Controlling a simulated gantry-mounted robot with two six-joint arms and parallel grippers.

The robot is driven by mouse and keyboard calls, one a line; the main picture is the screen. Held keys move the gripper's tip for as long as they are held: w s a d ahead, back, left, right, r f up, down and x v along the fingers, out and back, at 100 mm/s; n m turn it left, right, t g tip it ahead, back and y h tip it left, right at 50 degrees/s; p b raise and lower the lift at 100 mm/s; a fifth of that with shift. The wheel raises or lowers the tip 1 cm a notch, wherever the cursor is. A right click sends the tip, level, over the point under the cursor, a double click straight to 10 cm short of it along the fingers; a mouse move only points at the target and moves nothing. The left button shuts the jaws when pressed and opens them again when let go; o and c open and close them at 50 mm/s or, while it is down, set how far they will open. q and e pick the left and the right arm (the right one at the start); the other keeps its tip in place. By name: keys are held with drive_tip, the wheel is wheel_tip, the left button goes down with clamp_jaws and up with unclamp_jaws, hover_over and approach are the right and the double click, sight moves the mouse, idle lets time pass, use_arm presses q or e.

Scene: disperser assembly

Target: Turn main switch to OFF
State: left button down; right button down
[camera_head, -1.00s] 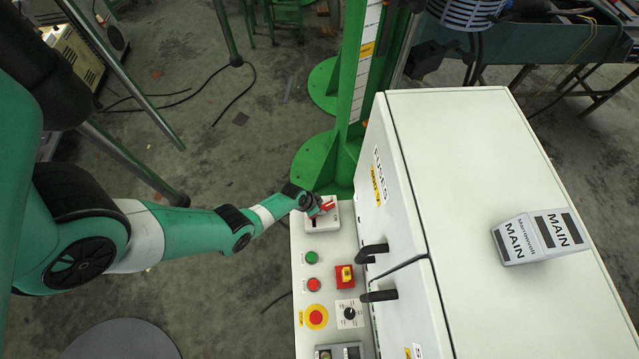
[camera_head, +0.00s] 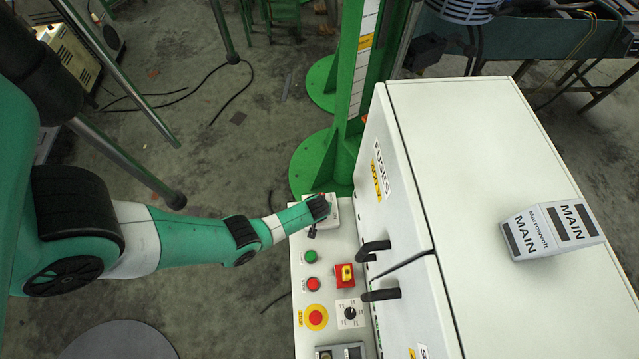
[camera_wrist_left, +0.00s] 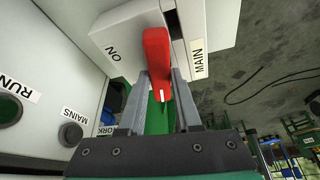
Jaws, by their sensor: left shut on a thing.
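The main switch is a grey-white box (camera_wrist_left: 119,35) with a red handle (camera_wrist_left: 157,50). In the wrist view an ON label lies left of the handle and a MAIN label right of it. My left gripper (camera_wrist_left: 160,88) is shut on the red handle, one finger on each side. In the head view the switch box (camera_head: 335,222) sits at the far end of the control panel. My left wrist covers most of the handle there. An OFF mark does not show. My right gripper is not in view.
The control panel (camera_head: 330,273) also carries a green button (camera_head: 310,256), a red button (camera_head: 313,284), a red-and-yellow switch (camera_head: 345,275), a selector knob (camera_head: 350,313) and an emergency stop (camera_head: 316,317). A white cabinet (camera_head: 480,150) with black handles stands right of it.

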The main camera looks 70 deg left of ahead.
use_arm(q)
drive_tip(key=shift+n+g, duration=0.5)
drive_tip(key=shift+n, duration=0.7)
drive_tip(key=c, duration=0.6)
unclamp_jaws()
drive_tip(key=w+p+v, duration=0.1)
drive_tip(key=p+v, duration=1)
drive_tip(key=p, duration=0.1)
drive_tip(key=shift+s+d+r, duration=0.15)
drive_tip(key=shift+s+d, duration=0.15)
drive_tip(key=shift+s, duration=0.2)
